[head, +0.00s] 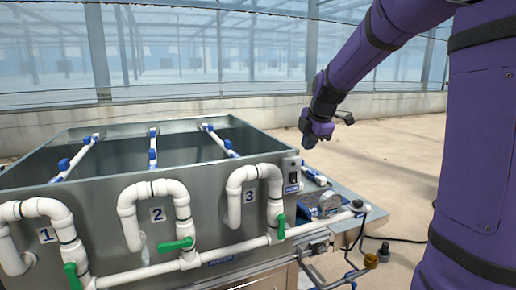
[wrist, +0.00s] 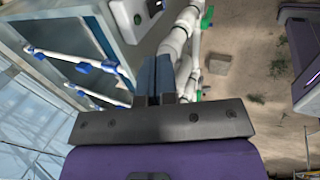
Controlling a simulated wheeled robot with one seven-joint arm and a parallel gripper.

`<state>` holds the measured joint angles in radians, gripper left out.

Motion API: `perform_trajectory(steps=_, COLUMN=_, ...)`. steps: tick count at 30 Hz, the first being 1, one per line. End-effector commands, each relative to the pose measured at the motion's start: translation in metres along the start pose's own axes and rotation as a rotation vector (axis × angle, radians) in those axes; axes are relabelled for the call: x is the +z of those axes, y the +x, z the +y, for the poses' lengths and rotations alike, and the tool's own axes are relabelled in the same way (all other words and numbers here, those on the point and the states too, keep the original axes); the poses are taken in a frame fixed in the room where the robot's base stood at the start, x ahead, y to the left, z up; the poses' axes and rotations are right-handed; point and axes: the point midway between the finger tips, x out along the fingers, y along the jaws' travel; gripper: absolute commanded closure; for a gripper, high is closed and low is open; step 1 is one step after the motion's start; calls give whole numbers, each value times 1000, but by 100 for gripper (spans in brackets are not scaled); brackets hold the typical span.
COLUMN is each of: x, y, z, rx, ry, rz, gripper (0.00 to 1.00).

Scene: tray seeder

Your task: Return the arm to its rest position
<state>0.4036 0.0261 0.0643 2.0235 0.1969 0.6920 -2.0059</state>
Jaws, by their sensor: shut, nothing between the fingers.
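My gripper (head: 308,138) hangs at the end of my purple arm, above the right end of the seeder tank (head: 110,248) in the head view. In the wrist view my gripper (wrist: 158,62) points ahead with its two blue-grey fingers together and nothing between them. In that view the tank lies to the left of the fingers and white pipes pass just right of them. My arm is bent, with the forearm sloping down to the left from the upper right. I cannot tell the exact gap between the gripper and the tank.
White pipes with green valve handles (head: 176,244) run along the tank's front. A pressure gauge (head: 329,203) and a side shelf stand at its right end, with a brass fitting (head: 370,261) nearby.

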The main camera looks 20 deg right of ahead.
Motion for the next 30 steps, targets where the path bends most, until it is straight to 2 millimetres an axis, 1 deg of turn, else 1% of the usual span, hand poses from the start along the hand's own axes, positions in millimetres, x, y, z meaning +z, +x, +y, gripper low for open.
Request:
perform_trajectory(steps=5, x=-2, y=-2, z=-1, rx=0, ry=8, rz=0, gripper=100)
perform_trajectory(steps=8, x=-12, y=-11, z=-8, rx=2, ry=57, rz=0, gripper=100)
perform_trajectory(steps=11, x=-31, y=-30, z=-22, rx=6, ry=165, rz=1, gripper=100)
perform_trajectory(steps=15, x=-63, y=-61, z=-55, rx=8, ry=382, rz=2, gripper=100)
perform_trajectory(steps=20, x=-93, y=-91, z=-99, rx=12, ry=643, rz=6, gripper=100)
perform_trajectory(steps=21, x=-99, y=-97, z=-111, rx=12, ry=710, rz=7, gripper=100)
perform_trajectory(steps=23, x=-108, y=-105, z=-129, rx=14, ry=808, rz=9, gripper=100)
perform_trajectory(steps=27, x=-124, y=-122, z=-171, rx=17, ry=1040, rz=17, gripper=100)
perform_trajectory(steps=30, x=-133, y=-130, z=-202, rx=17, ry=1202, rz=25, gripper=100)
